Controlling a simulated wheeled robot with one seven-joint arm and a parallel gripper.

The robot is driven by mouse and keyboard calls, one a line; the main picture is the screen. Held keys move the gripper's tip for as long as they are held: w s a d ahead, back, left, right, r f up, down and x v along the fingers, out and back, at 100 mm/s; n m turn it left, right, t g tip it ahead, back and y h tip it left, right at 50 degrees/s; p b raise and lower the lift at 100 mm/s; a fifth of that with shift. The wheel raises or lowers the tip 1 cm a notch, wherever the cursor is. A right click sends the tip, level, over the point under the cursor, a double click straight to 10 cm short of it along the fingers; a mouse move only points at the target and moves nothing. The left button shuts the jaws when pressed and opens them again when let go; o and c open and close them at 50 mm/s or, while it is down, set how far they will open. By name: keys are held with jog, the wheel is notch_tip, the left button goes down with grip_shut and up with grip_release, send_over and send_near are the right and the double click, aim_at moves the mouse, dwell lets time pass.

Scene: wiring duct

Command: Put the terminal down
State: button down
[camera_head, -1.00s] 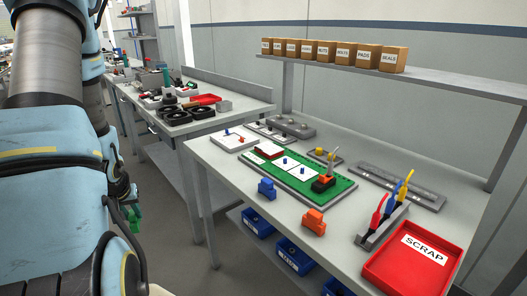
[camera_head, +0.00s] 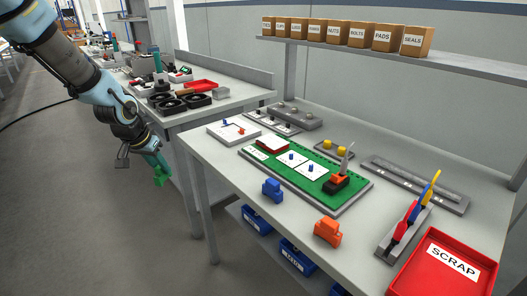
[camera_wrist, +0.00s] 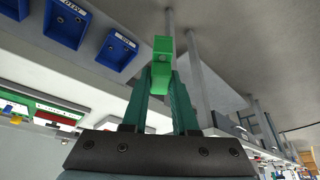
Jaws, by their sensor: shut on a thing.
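The terminal is a small bright green block (camera_wrist: 162,62), held at the fingertips of my gripper (camera_wrist: 160,85) in the wrist view. The two dark green fingers are shut on it. In the head view my gripper (camera_head: 157,168) hangs left of the near workbench, over the aisle, and the green terminal (camera_head: 160,182) shows at its lower end. It is apart from the bench. A blue block (camera_head: 272,190) and an orange block (camera_head: 327,232) stand on the front part of the bench.
The near bench (camera_head: 225,165) bears a green board (camera_head: 345,195), a pen-like tool rack (camera_head: 400,238) and a red SCRAP tray (camera_head: 487,270). Blue bins (camera_head: 297,257) sit below it. A second bench with black fans (camera_head: 195,101) stands behind. Bare bench shows around the blue and orange blocks.

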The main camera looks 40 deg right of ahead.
jog(key=s+d+r+m+g, duration=0.1)
jog(key=s+d+r+m, duration=0.35)
jog(key=s+d, duration=0.45)
jog(key=s+d+r+m+g, duration=0.25)
jog(key=s+d+r, duration=0.35)
jog(key=s+d, duration=0.3)
jog(key=shift+t+h, duration=0.3)
jog(key=shift+t, duration=0.15)
jog(key=f, duration=0.7)
jog(key=w+f, duration=0.1)
jog(key=f, duration=0.2)
jog(key=shift+d+f+p, duration=0.15)
jog(key=shift+d+p, duration=0.25)
jog(key=shift+f, duration=0.1)
jog(key=c, duration=0.7)
grip_release()
jog(key=v, duration=1.2)
jog(key=shift+b, duration=0.3)
